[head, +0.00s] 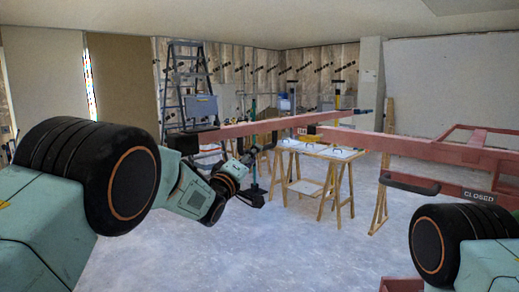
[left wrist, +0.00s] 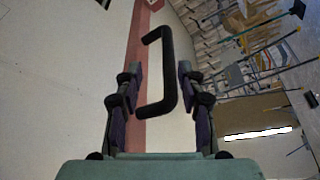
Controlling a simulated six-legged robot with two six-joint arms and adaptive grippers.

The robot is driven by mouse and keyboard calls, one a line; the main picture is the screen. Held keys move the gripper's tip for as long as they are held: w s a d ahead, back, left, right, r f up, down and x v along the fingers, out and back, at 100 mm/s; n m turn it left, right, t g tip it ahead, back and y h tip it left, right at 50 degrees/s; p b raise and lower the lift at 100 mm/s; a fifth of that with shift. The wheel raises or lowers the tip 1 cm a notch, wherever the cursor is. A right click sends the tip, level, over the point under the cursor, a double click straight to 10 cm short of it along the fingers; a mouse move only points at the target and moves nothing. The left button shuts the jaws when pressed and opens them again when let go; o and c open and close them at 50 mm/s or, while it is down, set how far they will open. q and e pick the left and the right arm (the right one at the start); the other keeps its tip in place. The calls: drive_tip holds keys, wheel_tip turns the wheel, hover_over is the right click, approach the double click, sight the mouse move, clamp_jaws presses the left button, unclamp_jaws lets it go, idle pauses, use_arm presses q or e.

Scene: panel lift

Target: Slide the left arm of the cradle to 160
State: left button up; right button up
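The cradle's left arm is a long pink-red beam (head: 290,123) that runs across the middle of the head view, with a dark block at its left end. In the left wrist view the beam (left wrist: 138,45) passes behind a black U-shaped handle (left wrist: 170,75). My left gripper (head: 243,165) is near the beam, below it in the head view. In the left wrist view its two fingers stand apart, one on each side of the handle, with gaps visible. Any scale or number on the beam is too small to read. My right gripper is out of view.
The cradle's red frame (head: 440,150) extends right, with a dark handle (head: 410,183) and a "CLOSED" sign (head: 479,195). A trestle table (head: 318,152) stands behind the beam, and a stepladder (head: 187,80) at the back left. The floor (head: 290,245) in front is clear.

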use_arm(q)
drive_tip(key=w, duration=0.3)
drive_tip(key=shift+a, duration=0.35)
drive_tip(key=shift+w, duration=0.45)
drive_tip(key=x, duration=0.2)
drive_tip(key=shift+w+d+r, duration=0.1)
drive_tip(key=shift+w+d, duration=0.05)
drive_tip(key=shift+d, duration=0.4)
drive_tip(key=shift+s+d+r, duration=0.2)
drive_tip(key=shift+s, duration=0.05)
drive_tip(key=shift+c, duration=0.3)
drive_tip(key=shift+w+a+f, duration=0.15)
drive_tip(key=shift+w+a, duration=0.05)
drive_tip(key=shift+a, duration=0.2)
drive_tip(key=c, duration=0.4)
drive_tip(key=shift+s+d, duration=0.1)
drive_tip(key=shift+d, duration=0.15)
clamp_jaws()
